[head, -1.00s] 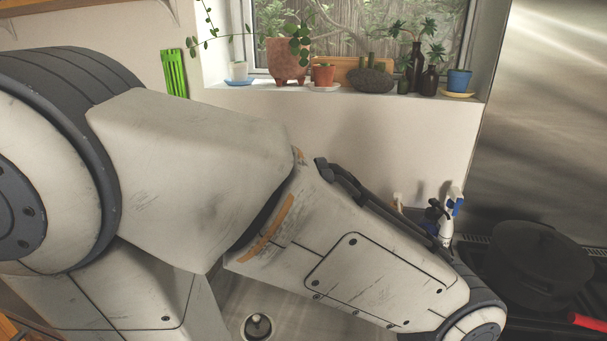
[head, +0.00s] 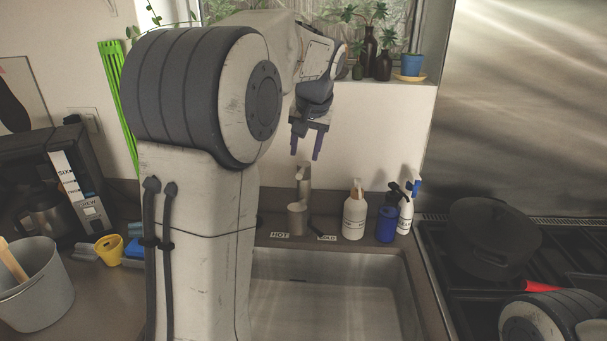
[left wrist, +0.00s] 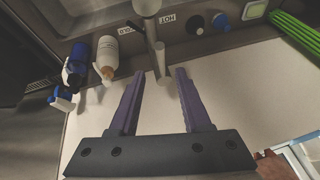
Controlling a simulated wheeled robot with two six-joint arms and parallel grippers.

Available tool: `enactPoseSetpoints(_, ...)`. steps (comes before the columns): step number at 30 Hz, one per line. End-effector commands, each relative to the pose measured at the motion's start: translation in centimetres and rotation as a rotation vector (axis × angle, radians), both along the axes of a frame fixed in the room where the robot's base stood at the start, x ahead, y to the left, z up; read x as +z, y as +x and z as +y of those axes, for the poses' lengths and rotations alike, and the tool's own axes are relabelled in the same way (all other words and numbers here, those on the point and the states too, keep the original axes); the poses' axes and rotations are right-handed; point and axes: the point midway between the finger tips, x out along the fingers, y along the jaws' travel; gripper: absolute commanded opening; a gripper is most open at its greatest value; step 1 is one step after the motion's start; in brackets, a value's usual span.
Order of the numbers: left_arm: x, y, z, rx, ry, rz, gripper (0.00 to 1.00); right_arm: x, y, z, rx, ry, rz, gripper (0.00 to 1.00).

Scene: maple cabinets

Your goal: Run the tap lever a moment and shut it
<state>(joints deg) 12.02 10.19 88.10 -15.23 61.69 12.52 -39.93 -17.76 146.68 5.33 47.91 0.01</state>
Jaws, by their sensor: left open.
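The tap (head: 304,183) stands behind the sink, a pale metal post with a short cylinder (head: 297,218) in front of it. Labels reading HOT and COLD lie on the counter by its base. A dark bar shows beside the cylinder; I cannot tell whether it is the lever. My left gripper (head: 307,156) points down just above the tap, open and empty. In the left wrist view, the tap's post (left wrist: 158,58) shows between the purple fingertips (left wrist: 156,74), with no clear contact. My right gripper is out of view.
A white bottle (head: 354,217), a blue bottle (head: 386,224) and a spray bottle (head: 405,215) stand right of the tap. The sink (head: 330,290) looks empty. A black pot (head: 494,238) sits on the stove. Potted plants line the sill behind my gripper.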

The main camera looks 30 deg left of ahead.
Motion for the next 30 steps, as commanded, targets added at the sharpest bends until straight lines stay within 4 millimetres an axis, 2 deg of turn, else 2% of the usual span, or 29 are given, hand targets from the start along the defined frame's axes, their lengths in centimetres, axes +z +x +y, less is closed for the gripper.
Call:
enactPoseSetpoints(4, -1.4, 0.5, 0.8, 0.007, 0.002, 0.003, 0.48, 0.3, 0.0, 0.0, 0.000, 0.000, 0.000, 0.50)
enactPoseSetpoints(12, -6.0, 1.9, 2.2, 0.003, 0.000, 0.003, 0.48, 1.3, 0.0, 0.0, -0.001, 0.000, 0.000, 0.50)
enactPoseSetpoints(18, -8.4, 2.7, 3.0, 0.004, 0.001, 0.001, 0.48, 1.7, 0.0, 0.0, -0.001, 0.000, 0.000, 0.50)
enactPoseSetpoints(23, -9.2, 3.0, 3.2, 0.002, 0.001, -0.001, 0.48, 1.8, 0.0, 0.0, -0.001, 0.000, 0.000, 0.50)
enactPoseSetpoints(30, -9.3, 3.0, 3.2, 0.002, 0.001, -0.002, 0.48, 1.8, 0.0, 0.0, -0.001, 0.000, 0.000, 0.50)
